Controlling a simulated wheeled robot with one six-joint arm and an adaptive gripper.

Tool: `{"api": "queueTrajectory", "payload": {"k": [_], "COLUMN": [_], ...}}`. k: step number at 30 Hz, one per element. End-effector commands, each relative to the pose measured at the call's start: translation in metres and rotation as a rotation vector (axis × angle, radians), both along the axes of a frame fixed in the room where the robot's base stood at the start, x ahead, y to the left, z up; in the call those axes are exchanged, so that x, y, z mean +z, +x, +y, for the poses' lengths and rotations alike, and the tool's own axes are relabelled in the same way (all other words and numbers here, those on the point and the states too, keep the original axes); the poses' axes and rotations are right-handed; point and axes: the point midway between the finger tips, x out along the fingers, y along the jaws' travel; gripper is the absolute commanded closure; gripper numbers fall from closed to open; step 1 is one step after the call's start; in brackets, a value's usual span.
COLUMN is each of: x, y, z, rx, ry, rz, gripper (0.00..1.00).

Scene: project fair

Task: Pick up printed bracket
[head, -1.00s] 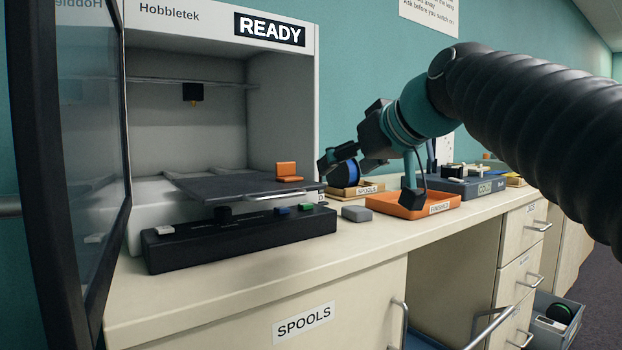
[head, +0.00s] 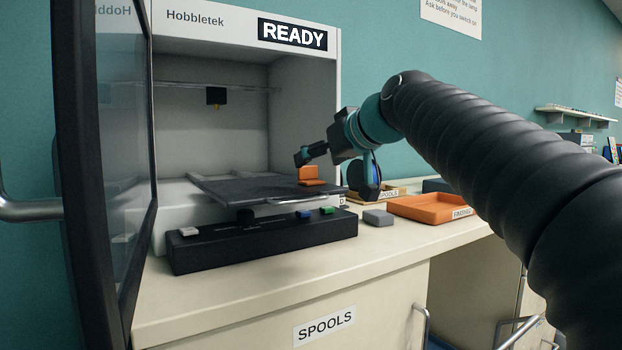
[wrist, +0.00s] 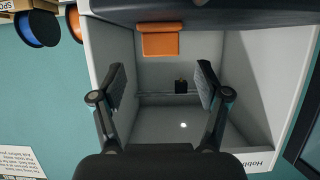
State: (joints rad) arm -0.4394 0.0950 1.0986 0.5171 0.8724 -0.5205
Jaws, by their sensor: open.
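The orange printed bracket (head: 310,176) is L-shaped, with one upright plate and one flat plate. It rests on the right part of the dark print bed (head: 235,190) of the open printer. My gripper (head: 302,158) is just behind and above the bracket's upper left edge in the head view; I cannot tell whether they touch there. In the wrist view, my gripper's two fingers (wrist: 161,88) are spread wide with nothing between them. The bracket (wrist: 160,42) shows beyond the fingertips, roughly centred between them, with a gap.
The printer's door (head: 105,150) stands open at left. A black button panel (head: 265,240) lies in front of the bed. A grey block (head: 378,217), an orange tray (head: 432,208) and a blue spool (head: 366,175) are on the counter at right. The printer's side wall (head: 305,110) stands behind my gripper.

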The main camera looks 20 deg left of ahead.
Motion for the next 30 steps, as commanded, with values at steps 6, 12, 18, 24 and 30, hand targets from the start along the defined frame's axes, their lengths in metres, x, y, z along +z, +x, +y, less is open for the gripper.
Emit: {"api": "queueTrajectory", "payload": {"k": [6,12,18,24,30], "x": [-0.009,-0.018,-0.019,-0.019,-0.019], "y": [0.012,0.027,0.029,0.029,0.029], "z": [0.017,0.035,0.036,0.036,0.036], "rx": [0.001,0.001,0.000,0.000,0.000], "ry": [-0.003,0.000,0.000,0.000,-0.001], "rz": [0.002,0.002,0.000,0.000,0.001], "gripper": [0.25,0.25,0.25,0.62,0.76]}}
